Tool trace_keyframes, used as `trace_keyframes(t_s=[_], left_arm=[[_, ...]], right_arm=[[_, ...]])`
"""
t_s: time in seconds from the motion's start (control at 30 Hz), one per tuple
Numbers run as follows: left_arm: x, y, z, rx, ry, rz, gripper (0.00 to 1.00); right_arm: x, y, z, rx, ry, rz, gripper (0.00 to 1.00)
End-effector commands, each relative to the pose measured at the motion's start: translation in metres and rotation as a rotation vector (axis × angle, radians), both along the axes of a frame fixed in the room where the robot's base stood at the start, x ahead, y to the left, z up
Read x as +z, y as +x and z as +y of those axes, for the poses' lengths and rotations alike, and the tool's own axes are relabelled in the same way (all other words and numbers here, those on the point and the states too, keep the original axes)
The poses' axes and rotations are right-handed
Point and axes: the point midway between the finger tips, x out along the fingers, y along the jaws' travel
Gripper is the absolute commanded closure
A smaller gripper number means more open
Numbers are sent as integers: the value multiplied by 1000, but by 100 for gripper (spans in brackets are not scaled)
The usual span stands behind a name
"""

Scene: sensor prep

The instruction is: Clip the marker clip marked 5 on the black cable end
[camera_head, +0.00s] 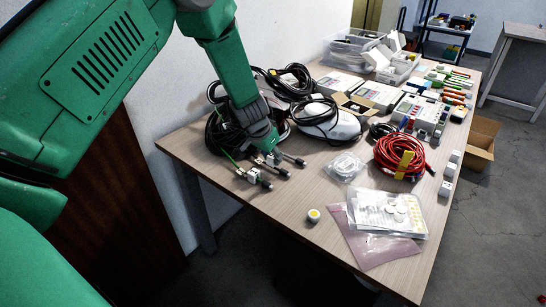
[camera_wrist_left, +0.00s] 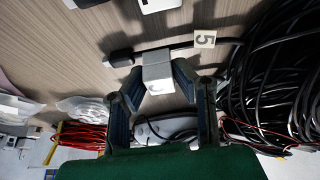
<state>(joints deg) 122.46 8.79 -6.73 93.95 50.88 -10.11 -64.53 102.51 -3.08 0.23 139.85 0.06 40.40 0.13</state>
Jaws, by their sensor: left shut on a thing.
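My left gripper (camera_wrist_left: 155,88) is shut on a small grey-white marker clip (camera_wrist_left: 157,72), held between its two fingers. A dark mark shows on the clip's near face, but I cannot read it surely. A black cable end (camera_wrist_left: 122,58) lies on the table just beyond the clip; its cable runs right behind the clip. I cannot tell whether clip and cable touch. In the head view my left gripper (camera_head: 268,152) is low over several cable ends at the table's left edge.
Coiled black cables (camera_wrist_left: 285,75) lie close on the right in the wrist view. The wooden table (camera_head: 285,205) also carries red cable (camera_head: 400,157), a clear bag (camera_head: 345,166), a small white-and-yellow round piece (camera_head: 314,215) and a bag of parts (camera_head: 385,213). The front-left table is mostly bare.

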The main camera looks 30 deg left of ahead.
Motion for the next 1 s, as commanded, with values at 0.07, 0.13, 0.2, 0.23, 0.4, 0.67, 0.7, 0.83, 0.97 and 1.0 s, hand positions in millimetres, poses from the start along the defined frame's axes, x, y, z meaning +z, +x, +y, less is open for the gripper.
trace_keyframes(t_s=[0.07, 0.13, 0.2, 0.23, 0.4, 0.67, 0.7, 0.83, 0.97, 1.0], left_arm=[[-1, 0, 3, 3, -3, 0, 92], [-1, 0, 5, 2, -4, 0, 92], [-1, 0, 4, 1, -4, 0, 92], [-1, 0, 4, 1, -3, 0, 92], [1, 0, 0, 2, 1, 0, 92], [-1, 0, -1, 1, 3, 0, 92], [-3, 0, 0, 2, 1, 0, 92], [-6, 0, 2, 2, -1, 0, 92], [-8, 0, 3, 2, -3, 0, 92], [-9, 0, 3, 2, -3, 0, 92]], right_arm=[[1, 0, 0, 1, 0, 0, 60], [2, 0, 0, 1, 1, 0, 60], [2, 0, 0, 1, 1, 0, 60], [2, 0, 0, 1, 1, 0, 60], [2, 0, 1, 1, 1, 0, 60], [0, 0, 0, 1, 0, 0, 60], [0, 0, 0, 1, 0, 0, 60], [-2, 0, 0, 1, 0, 0, 60], [-3, 0, 0, 1, 1, 0, 60], [-3, 0, 0, 1, 1, 0, 60]])
